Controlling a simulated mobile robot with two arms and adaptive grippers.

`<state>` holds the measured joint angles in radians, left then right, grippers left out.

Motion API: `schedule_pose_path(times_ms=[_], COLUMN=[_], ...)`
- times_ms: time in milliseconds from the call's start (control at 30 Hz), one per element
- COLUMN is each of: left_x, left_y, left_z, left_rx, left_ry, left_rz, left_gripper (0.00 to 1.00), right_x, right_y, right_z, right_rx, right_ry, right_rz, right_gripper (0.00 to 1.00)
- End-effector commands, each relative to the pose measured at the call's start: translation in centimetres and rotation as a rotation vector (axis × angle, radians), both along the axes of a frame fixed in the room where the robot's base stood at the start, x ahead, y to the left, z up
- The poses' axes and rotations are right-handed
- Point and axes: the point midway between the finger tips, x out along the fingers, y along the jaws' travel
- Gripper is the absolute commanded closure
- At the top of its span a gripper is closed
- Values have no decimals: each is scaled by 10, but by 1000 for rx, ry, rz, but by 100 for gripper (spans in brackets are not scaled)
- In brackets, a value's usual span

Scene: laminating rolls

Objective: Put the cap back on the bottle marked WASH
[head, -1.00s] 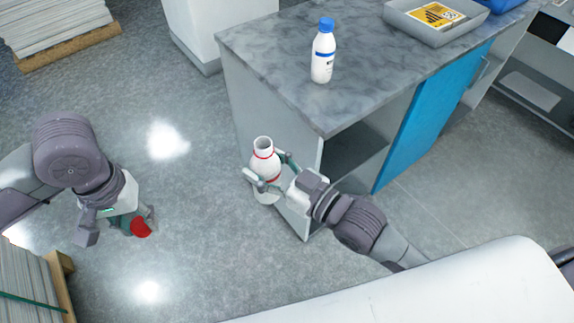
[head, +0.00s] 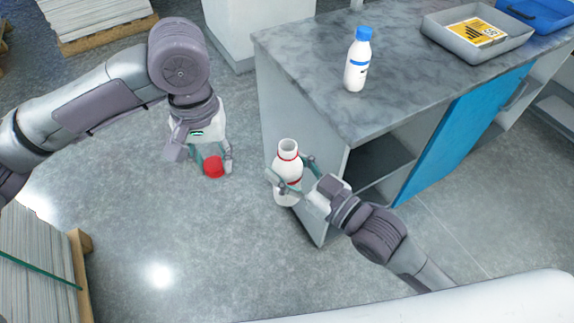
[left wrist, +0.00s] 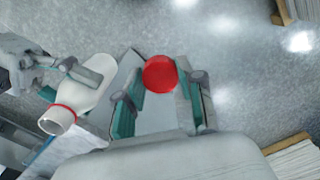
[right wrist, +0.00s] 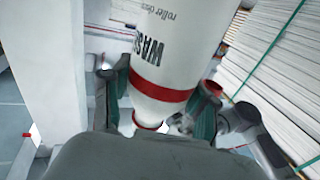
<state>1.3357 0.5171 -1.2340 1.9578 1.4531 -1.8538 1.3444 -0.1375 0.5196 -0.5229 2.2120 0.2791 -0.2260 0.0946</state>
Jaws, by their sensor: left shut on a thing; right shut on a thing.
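The white bottle marked WASH (head: 286,172) has red bands and an open, uncapped mouth. It stands upright in my right gripper (head: 293,187), which is shut on it in front of the cabinet corner. Its WASH lettering shows in the right wrist view (right wrist: 160,50). My left gripper (head: 211,165) is shut on the red cap (head: 213,167), to the left of the bottle and apart from it. In the left wrist view the red cap (left wrist: 160,74) sits between the fingers, and the bottle (left wrist: 85,90) is to its left.
A counter (head: 320,45) with a grey marbled top stands behind the bottle. On it are a white bottle with a blue cap (head: 357,60), a grey tray (head: 440,35) with a yellow label, and a blue tray (head: 535,14). Paper stacks (head: 95,14) stand on pallets at the left.

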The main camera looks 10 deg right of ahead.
Motion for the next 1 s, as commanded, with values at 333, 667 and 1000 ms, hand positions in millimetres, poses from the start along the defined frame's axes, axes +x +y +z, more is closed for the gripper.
schedule_pose_path(times_ms=[333,667,1000], left_x=[11,6,6], left_y=[-102,-134,-134], left_z=[76,99,99], left_rx=[7,7,6], left_ry=[-8,-4,-3], left_rz=[-41,-43,-43], left_gripper=[76,76,76], right_x=[0,0,0], right_y=[0,0,0], right_z=[2,2,2], right_rx=[3,3,3], right_ry=[-5,-5,-5], right_rz=[0,0,0], right_gripper=[100,100,100])
